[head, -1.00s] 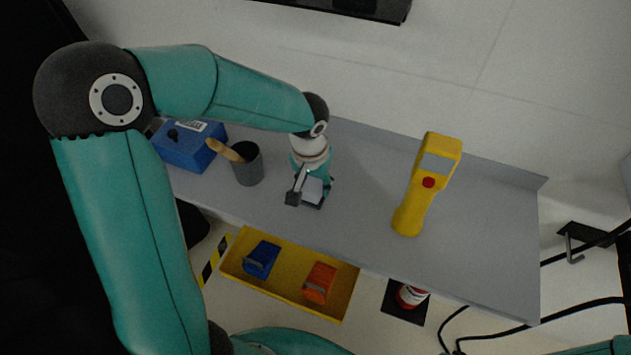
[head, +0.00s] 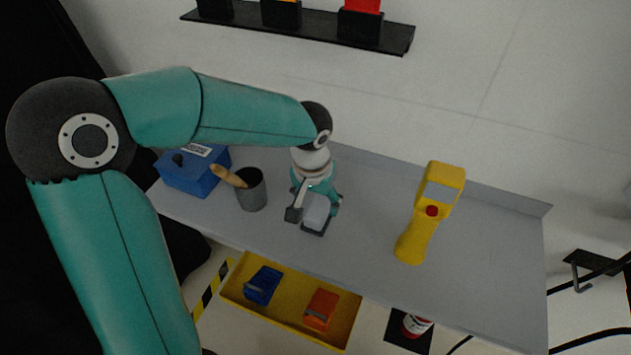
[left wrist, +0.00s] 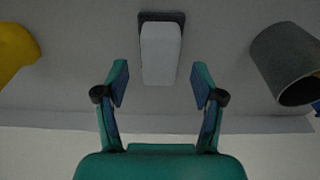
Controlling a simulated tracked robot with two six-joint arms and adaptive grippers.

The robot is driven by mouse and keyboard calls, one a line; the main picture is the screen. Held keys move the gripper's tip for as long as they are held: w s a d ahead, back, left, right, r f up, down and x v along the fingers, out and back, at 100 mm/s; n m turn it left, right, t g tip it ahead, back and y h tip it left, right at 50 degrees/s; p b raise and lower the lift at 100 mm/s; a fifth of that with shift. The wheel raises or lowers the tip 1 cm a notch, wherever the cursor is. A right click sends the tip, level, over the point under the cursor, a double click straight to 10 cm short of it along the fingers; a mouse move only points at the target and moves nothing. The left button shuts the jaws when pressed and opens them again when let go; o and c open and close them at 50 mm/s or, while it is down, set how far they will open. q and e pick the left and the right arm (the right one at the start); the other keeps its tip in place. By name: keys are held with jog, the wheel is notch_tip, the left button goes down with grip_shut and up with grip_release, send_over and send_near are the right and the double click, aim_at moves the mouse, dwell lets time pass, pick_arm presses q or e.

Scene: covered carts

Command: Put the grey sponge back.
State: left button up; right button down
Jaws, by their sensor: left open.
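The grey sponge appears to be the pale grey block with a darker grey layer (head: 316,211) lying on the grey table (head: 480,265). It also shows in the left wrist view (left wrist: 160,52), ahead of the fingers. My left gripper (head: 315,203) is open over the table at this block, with one finger to each side. In the left wrist view the left gripper (left wrist: 160,86) has its fingertips apart near the block's near end, with nothing clamped between them. My right gripper is out of view.
A grey cup (head: 252,190) with a wooden handle in it and a blue box (head: 195,172) stand left of the block. A yellow handheld device (head: 428,215) stands right. Below is a yellow tray (head: 335,340) with blue and orange items. A black wall shelf (head: 315,30) holds several black holders.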

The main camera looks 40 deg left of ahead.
aim_at(314, 215)
pick_arm(q)
notch_tip(314, 215, up, 8)
jog(key=s, duration=0.1)
jog(key=shift+d, duration=0.15)
jog(key=shift+s, duration=0.1)
dwell(0.4)
